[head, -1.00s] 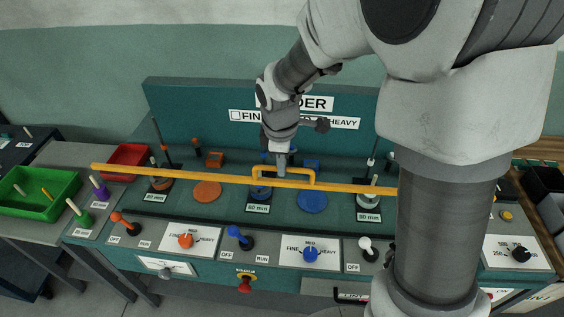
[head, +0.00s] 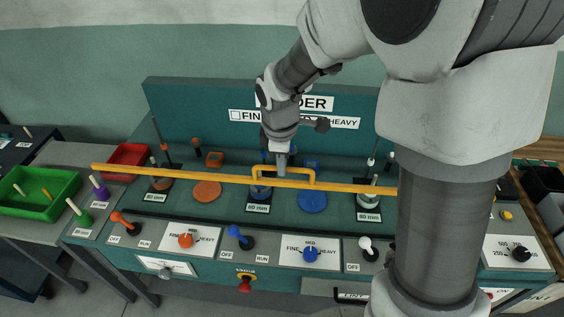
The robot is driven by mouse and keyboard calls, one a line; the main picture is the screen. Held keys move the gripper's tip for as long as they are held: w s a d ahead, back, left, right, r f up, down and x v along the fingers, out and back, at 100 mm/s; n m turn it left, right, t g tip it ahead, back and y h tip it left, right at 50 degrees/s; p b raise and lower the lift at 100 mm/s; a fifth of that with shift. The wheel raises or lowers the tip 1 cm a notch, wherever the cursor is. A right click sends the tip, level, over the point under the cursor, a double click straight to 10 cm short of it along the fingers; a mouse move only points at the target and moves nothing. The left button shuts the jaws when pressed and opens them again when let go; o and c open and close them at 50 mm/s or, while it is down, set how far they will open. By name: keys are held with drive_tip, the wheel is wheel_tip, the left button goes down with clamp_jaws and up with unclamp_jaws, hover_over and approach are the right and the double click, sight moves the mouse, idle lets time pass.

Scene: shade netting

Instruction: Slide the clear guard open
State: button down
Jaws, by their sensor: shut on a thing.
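The clear guard shows mainly as a long yellow bar (head: 215,178) with a raised yellow handle (head: 313,175), across the front of the teal machine. Its clear panel is hard to make out. My gripper (head: 281,172) comes down from above at the handle, near the middle of the bar, and is shut on the handle. The fingertips are small and partly merged with the handle. The right end of the bar passes behind my arm. Orange (head: 207,191) and blue (head: 312,201) discs lie on the deck near the bar.
Orange (head: 124,223), blue (head: 240,238) and white (head: 368,249) levers stand along the front panel, with dials between them. A red knob (head: 245,285) sits below. Green (head: 70,190) and red (head: 128,160) bins stand at the left. My arm hides the right part.

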sight(282, 215)
wheel_tip(282, 215, down, 20)
drive_tip(key=b, duration=1.3)
drive_tip(key=c, duration=0.8)
unclamp_jaws()
drive_tip(key=shift+c, duration=0.2)
drive_tip(key=s+r+p, duration=0.3)
drive_tip(key=r, duration=1.4)
drive_tip(key=shift+s+a+p, duration=0.2)
drive_tip(key=shift+a+p, duration=0.1)
drive_tip(key=shift+a, duration=0.05)
drive_tip(key=shift+r, duration=0.15)
drive_tip(key=s+d+r+m+t+p, duration=0.1)
drive_tip(key=s+d+r+m, duration=0.4)
drive_tip(key=s+m, duration=0.3)
drive_tip(key=s+d+r+m+t+p, duration=0.2)
drive_tip(key=s+d+r+m, duration=0.3)
drive_tip(key=s+r+m, duration=0.1)
drive_tip(key=shift+s+r+m, duration=0.4)
drive_tip(key=shift+s+m, duration=0.5)
drive_tip(key=shift+s, duration=0.35)
